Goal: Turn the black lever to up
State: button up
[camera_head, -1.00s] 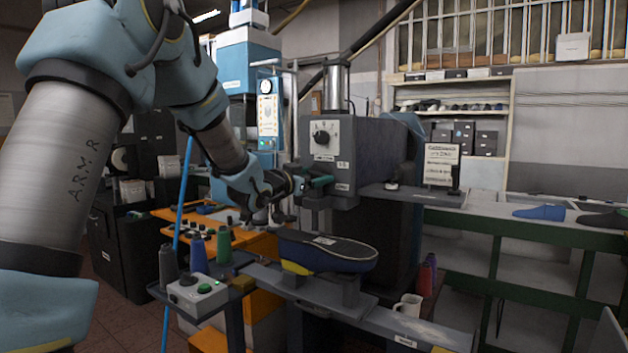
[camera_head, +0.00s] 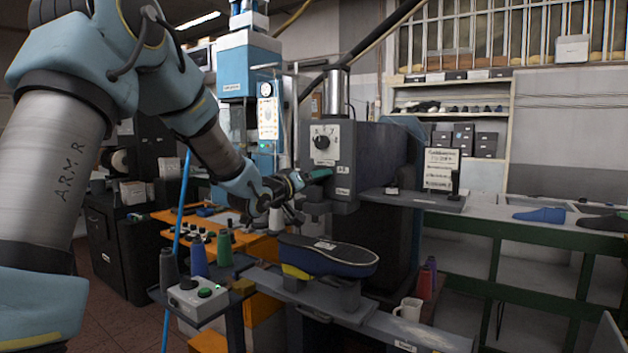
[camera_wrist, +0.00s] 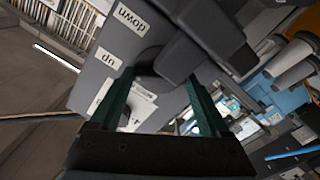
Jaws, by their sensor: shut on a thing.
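The black lever (camera_wrist: 176,62) is on the grey press head (camera_head: 385,150). In the wrist view its dark end lies between the two green fingers of my gripper (camera_wrist: 160,80), which is shut on it. A label reading "up" (camera_wrist: 109,60) and one reading "down" (camera_wrist: 131,20) sit on the grey face beside the lever. In the head view my gripper (camera_head: 316,175) is at the front of the press head, below the black dial (camera_head: 322,142). The lever is hard to make out there, and its exact angle is unclear.
A dark blue shoe form (camera_head: 328,256) stands on the press below my gripper. A control box (camera_head: 197,294), thread spools (camera_head: 198,256) and a white mug (camera_head: 409,309) are nearby. A green-framed bench (camera_head: 480,226) is at right.

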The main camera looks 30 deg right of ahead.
jog(key=shift+n, duration=0.3)
jog(key=o, duration=1.2)
jog(key=b+v, duration=0.3)
jog(key=v, duration=0.8)
jog(key=shift+b, duration=0.3)
jog(key=shift+w, duration=0.1)
